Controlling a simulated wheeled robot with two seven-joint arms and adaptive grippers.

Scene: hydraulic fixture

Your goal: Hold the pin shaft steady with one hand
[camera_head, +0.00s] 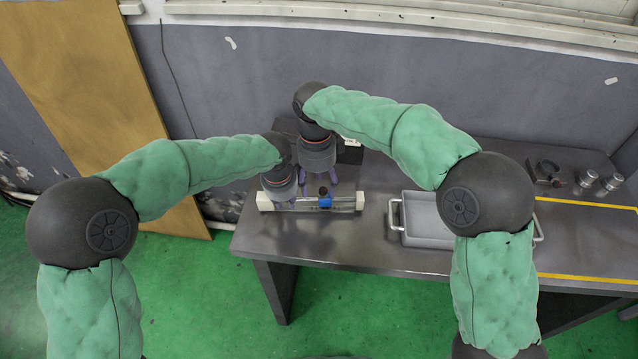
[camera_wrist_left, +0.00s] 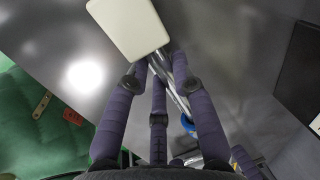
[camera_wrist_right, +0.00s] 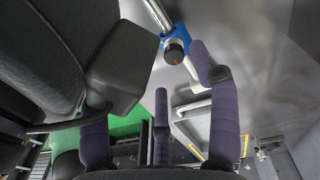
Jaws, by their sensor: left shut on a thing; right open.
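The fixture has a white end block (camera_head: 264,201) at the left, metal rods (camera_wrist_left: 173,85) and a blue clamp (camera_head: 326,202) with a black knob (camera_wrist_right: 175,51). Which rod is the pin shaft I cannot tell. My left gripper (camera_head: 284,204) is shut on the metal rods beside the white end block, which also shows in the left wrist view (camera_wrist_left: 128,28). My right gripper (camera_head: 319,190) is open, over the fixture close to the blue clamp. In the right wrist view its fingers (camera_wrist_right: 150,85) are apart, with the clamp (camera_wrist_right: 178,36) beyond them.
A grey tray (camera_head: 424,242) with handles stands right of the fixture on the metal table (camera_head: 300,242). Metal cylinders (camera_head: 611,183) and a dark tool (camera_head: 545,172) lie at the far right. A black box (camera_head: 350,155) stands behind my right gripper. The grippers are close together.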

